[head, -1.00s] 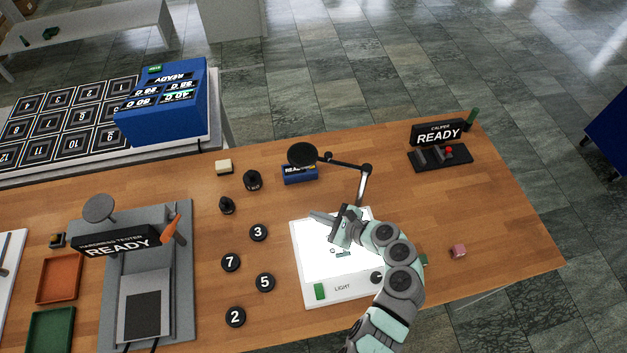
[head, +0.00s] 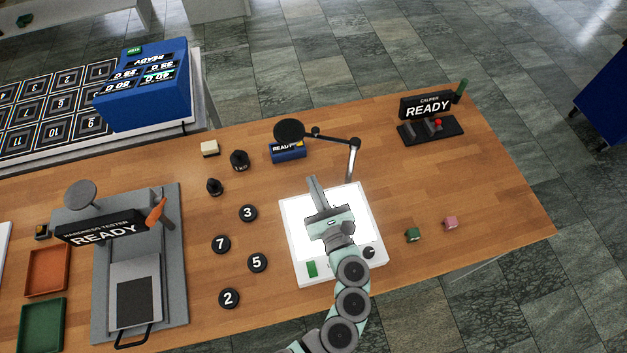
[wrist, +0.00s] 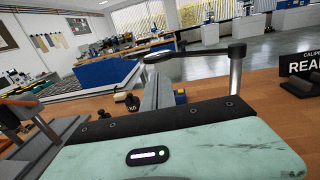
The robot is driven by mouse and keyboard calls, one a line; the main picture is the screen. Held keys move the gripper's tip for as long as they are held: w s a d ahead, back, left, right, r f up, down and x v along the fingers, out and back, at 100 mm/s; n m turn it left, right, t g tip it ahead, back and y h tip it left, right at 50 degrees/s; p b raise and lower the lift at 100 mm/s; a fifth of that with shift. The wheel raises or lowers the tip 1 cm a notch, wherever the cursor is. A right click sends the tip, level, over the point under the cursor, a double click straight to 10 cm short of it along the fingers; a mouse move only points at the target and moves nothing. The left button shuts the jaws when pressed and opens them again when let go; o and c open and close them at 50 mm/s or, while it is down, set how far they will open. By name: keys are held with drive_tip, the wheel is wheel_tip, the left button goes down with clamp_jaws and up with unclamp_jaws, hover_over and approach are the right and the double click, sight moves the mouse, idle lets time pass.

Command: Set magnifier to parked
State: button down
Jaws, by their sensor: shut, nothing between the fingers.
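The magnifier (head: 289,131) is a dark round lens on a jointed arm. Its arm runs right to a grey post (head: 352,160) at the back right corner of the white light box (head: 290,240). The lens hangs beyond the box's back edge, over the blue READY unit (head: 288,152). In the wrist view, the magnifier's arm (wrist: 190,51) crosses ahead at the height of the post's top. My gripper (head: 312,180) is shut and empty above the light box, its fingers pointing toward the back. It is apart from the magnifier, left of the post.
The caliper station (head: 430,130) stands at the back right. Black numbered discs (head: 248,213) and dark weights (head: 239,160) lie left of the box. Green (head: 413,234) and pink (head: 450,223) blocks sit to the right. The hardness tester (head: 140,265) stands at the left.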

sight(296, 143)
drive_tip(key=p+x, duration=0.1)
drive_tip(key=x, duration=1)
drive_tip(key=shift+a, duration=0.1)
drive_tip(key=shift+w, duration=0.15)
